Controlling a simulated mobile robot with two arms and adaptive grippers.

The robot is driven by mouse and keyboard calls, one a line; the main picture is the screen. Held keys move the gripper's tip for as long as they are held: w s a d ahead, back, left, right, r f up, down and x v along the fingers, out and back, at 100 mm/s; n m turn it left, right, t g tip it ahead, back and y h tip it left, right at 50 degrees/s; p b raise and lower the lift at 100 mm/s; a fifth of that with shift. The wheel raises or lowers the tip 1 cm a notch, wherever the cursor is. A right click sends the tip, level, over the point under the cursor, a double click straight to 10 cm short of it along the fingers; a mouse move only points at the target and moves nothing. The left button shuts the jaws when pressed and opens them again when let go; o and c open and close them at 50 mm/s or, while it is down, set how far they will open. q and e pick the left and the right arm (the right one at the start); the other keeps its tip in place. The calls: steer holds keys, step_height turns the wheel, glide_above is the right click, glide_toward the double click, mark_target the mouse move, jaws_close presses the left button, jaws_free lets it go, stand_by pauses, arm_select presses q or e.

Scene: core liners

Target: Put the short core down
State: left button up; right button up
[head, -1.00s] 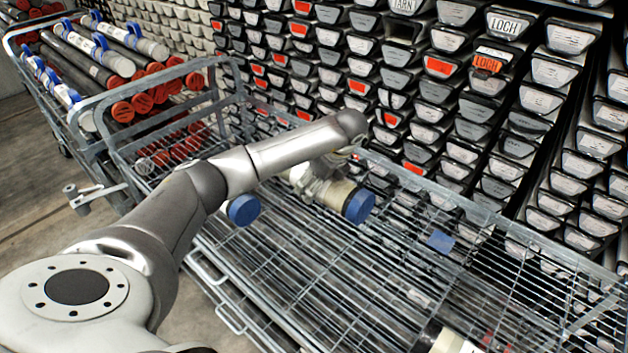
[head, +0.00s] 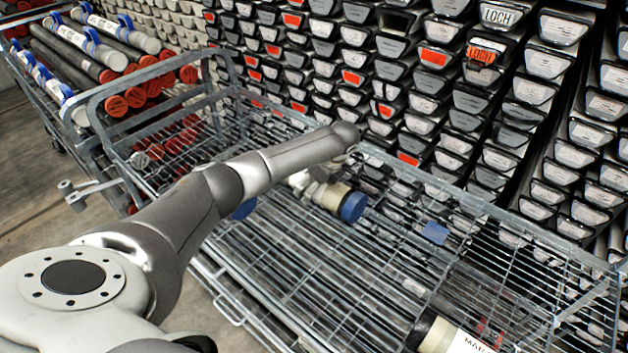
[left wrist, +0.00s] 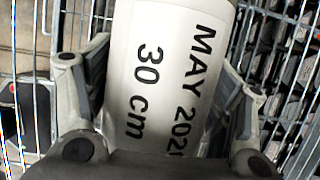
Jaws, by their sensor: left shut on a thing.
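My left gripper (left wrist: 160,110) is shut on the short core (left wrist: 165,65). In the left wrist view it is a white tube with black print, "MAY" and "30 cm", lying between the two fingers. In the head view my left arm hides much of the gripper; the core's pale end with a blue cap (head: 353,207) shows beyond it. The core is over the wire shelf of the cart (head: 330,290). I cannot tell whether it touches the wires. A second blue cap (head: 245,208) shows partly behind my arm; I cannot tell whether it belongs to the same core. My right gripper is not in view.
A small blue piece (head: 435,233) sits on the wires. Much of the shelf's middle is bare. Stacked boxes (head: 540,90) wall the far side. Another cart (head: 60,140) at left holds several tubes.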

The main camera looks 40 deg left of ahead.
arm_select(q)
steer(key=shift+r, duration=0.15)
steer(key=o, duration=2.1)
steer(key=shift+s+d, duration=0.15)
steer(key=b+v, duration=0.1)
steer(key=v, duration=1.1)
steer(key=shift+b, duration=0.4)
